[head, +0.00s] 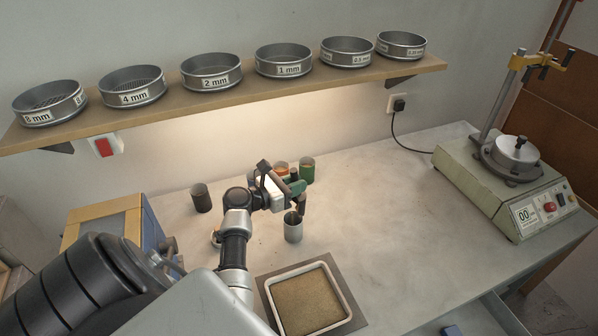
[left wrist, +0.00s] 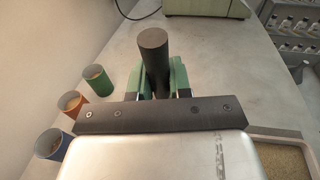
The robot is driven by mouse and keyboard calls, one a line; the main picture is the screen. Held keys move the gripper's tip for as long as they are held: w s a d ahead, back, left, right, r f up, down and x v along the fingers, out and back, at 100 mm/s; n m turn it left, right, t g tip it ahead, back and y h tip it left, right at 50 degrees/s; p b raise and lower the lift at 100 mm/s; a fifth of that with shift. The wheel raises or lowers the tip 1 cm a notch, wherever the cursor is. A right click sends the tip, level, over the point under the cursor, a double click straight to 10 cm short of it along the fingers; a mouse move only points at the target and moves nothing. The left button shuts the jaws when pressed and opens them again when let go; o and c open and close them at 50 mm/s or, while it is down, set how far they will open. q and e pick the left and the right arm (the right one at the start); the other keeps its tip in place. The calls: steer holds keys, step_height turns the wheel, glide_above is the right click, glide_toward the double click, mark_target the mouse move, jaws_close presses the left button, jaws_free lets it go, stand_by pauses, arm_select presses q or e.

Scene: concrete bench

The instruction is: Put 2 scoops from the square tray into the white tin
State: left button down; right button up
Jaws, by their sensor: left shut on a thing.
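My left gripper (head: 296,188) is shut on the dark upright handle of a scoop (head: 300,205). The same handle (left wrist: 154,55) stands between the green fingers in the left wrist view. The square tray (head: 346,313), with a pale rim and brown grains inside, lies nearer to me. Its edge also shows in the left wrist view (left wrist: 262,137). My right gripper is not in view.
A green tin (head: 307,171), an orange tin (left wrist: 73,106) and a blue tin (left wrist: 54,146) stand beyond the gripper. A dark tin (head: 201,199) stands left. A sieve shaker (head: 500,185) is at the right; sieves line the shelf (head: 225,98). The bench's right middle is clear.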

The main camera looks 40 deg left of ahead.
arm_select(q)
steer(key=s+a+f+n+t+h+b, duration=0.1)
steer(key=s+t+b, duration=0.4)
steer(key=b, duration=0.6)
steer(key=shift+s+a+f+n+t, duration=0.15)
steer(key=shift+a+f+n+t, duration=0.15)
steer(key=shift+a+t, duration=0.45)
stand_by(0.5)
steer(key=shift+a+h, duration=0.15)
steer(key=shift+h, duration=0.15)
stand_by(0.8)
